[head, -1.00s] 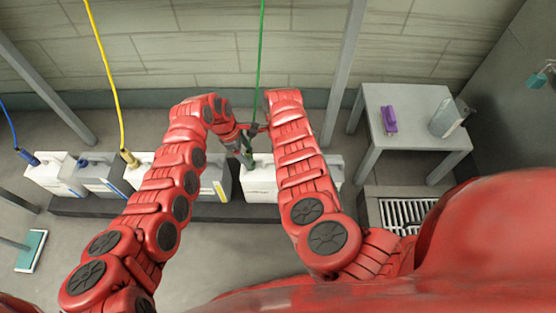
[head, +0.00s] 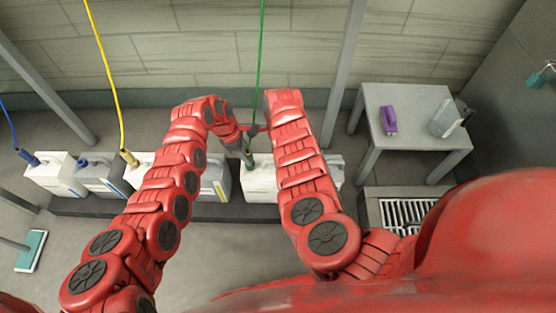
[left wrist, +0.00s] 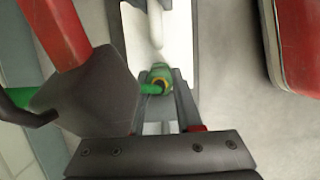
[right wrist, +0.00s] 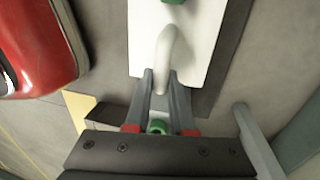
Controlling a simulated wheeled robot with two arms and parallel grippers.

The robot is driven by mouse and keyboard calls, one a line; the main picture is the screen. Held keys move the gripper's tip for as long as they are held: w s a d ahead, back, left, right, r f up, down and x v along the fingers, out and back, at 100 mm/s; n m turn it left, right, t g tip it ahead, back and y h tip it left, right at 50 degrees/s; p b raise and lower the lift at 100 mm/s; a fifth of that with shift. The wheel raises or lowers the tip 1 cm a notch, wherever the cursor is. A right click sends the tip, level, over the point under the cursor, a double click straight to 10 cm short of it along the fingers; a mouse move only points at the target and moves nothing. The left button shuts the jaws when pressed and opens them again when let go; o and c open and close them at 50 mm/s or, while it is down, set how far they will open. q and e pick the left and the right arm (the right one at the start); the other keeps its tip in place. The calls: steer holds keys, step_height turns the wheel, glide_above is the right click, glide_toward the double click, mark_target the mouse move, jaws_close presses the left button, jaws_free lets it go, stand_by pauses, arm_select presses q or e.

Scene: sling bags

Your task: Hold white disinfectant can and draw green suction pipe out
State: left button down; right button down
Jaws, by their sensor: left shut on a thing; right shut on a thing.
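The white can (head: 258,180) stands on the dark low ledge, half hidden behind my right arm. The green suction pipe (head: 261,60) hangs from above and runs down to the can's top. In the left wrist view my left gripper (left wrist: 157,85) is shut on the green pipe's end fitting (left wrist: 159,73), over the can. Whether its tip is still inside the can is hidden. In the right wrist view my right gripper (right wrist: 164,78) is shut on the pale curved handle (right wrist: 172,48) of the can (right wrist: 205,30). My left gripper (head: 246,140) is partly visible in the head view.
To the left stand white and grey cans with a yellow pipe (head: 107,65) and a blue pipe (head: 9,120). A grey table (head: 412,100) at the right bears a purple bottle (head: 389,119) and a grey container (head: 447,119). A floor grate (head: 408,213) lies in front.

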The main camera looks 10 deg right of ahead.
arm_select(q)
steer(key=shift+r, duration=0.15)
steer(key=shift+r, duration=4)
arm_select(e)
steer(key=shift+s+a+f, duration=0.25)
steer(key=shift+w+d+r, duration=0.1)
steer(key=shift+d, duration=0.1)
steer(key=shift+w+r, duration=0.1)
arm_select(q)
step_height(320, 180, up, 14)
steer(key=shift+f, duration=0.25)
steer(key=shift+r, duration=0.1)
arm_select(e)
steer(key=shift+w, duration=0.1)
arm_select(q)
step_height(320, 180, up, 4)
steer(key=shift+f, duration=0.1)
